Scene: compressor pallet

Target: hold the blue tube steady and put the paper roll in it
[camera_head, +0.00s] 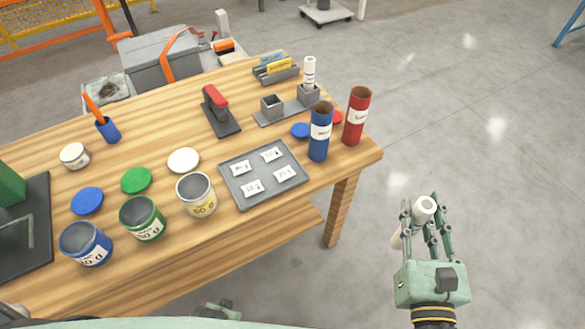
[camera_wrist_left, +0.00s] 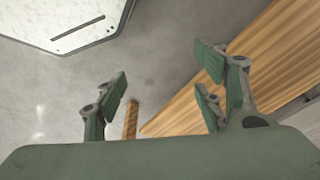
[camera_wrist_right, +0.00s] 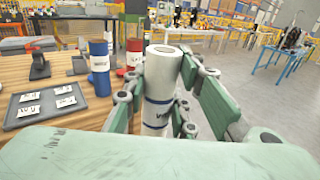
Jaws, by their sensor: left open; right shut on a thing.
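The blue tube (camera_head: 320,132) stands upright, open at the top, near the right end of the wooden table. It also shows in the right wrist view (camera_wrist_right: 100,70). My right gripper (camera_head: 426,222) is shut on a white paper roll (camera_head: 424,205), held upright in the air to the right of the table. In the right wrist view the roll (camera_wrist_right: 160,85) has a dark band and lettering. My left gripper (camera_wrist_left: 165,95) is open and empty, below the table's front edge. Only a small part of it shows at the bottom of the head view.
A red tube (camera_head: 356,116) stands just right of the blue one. Another white roll (camera_head: 309,72) stands in a grey holder behind them. A grey tray (camera_head: 240,200) with several packets lies left of the blue tube. The table edge (camera_head: 365,160) lies between roll and tube.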

